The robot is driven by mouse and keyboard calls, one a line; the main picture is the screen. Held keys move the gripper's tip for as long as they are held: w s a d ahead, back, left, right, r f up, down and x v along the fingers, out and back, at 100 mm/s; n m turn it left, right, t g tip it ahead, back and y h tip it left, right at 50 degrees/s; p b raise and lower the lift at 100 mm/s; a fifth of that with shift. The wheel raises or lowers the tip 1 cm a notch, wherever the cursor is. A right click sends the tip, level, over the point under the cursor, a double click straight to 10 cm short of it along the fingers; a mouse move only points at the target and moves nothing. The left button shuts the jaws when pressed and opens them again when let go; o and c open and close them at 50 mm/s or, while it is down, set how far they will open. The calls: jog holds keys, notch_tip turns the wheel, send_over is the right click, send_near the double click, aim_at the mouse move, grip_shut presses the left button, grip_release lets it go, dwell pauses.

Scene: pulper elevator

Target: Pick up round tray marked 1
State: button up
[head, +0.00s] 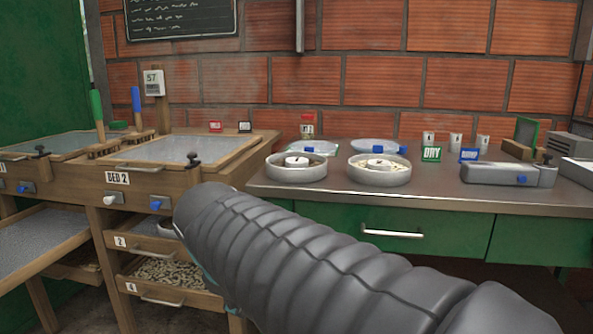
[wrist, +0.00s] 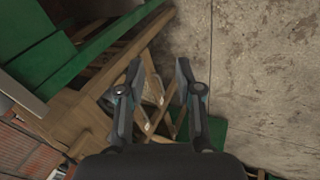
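Two round pale trays stand on the metal counter in the head view: a left round tray (head: 297,171) and a right round tray (head: 380,174). Each has a small white disc in its middle; their marks are too small for me to read, so I cannot tell which is marked 1. My gripper (wrist: 159,70) is open and empty in the wrist view, its fingers pointing past wooden framing toward the floor. In the head view my grey arm hides most of the gripper, which is low and left of the trays, well away from them.
The wooden BED 2 stand (head: 150,185) is at left, with drawers below. Concrete floor (wrist: 265,70) is clear.

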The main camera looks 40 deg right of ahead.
aim_at(308, 165)
jog(key=w+d+r+n+g+h, duration=0.5)
jog(key=w+d+r+n+h, duration=0.55)
jog(key=w+d+r, duration=0.7)
jog(key=shift+n+y, duration=0.25)
jog(key=shift+y, duration=0.1)
jog(key=x, duration=0.4)
jog(key=w+b+x, duration=0.1)
jog(key=x, duration=0.2)
jog(key=shift+w+f, duration=0.1)
jog(key=shift+f, duration=0.05)
jog(key=shift+s+b+x, duration=0.1)
jog(key=shift+b+x, duration=0.1)
jog(key=shift+x, duration=1.1)
jog(key=shift+s+b+x, duration=0.15)
jog(key=shift+b+x, duration=0.05)
jog(key=shift+x, duration=1.05)
grip_shut()
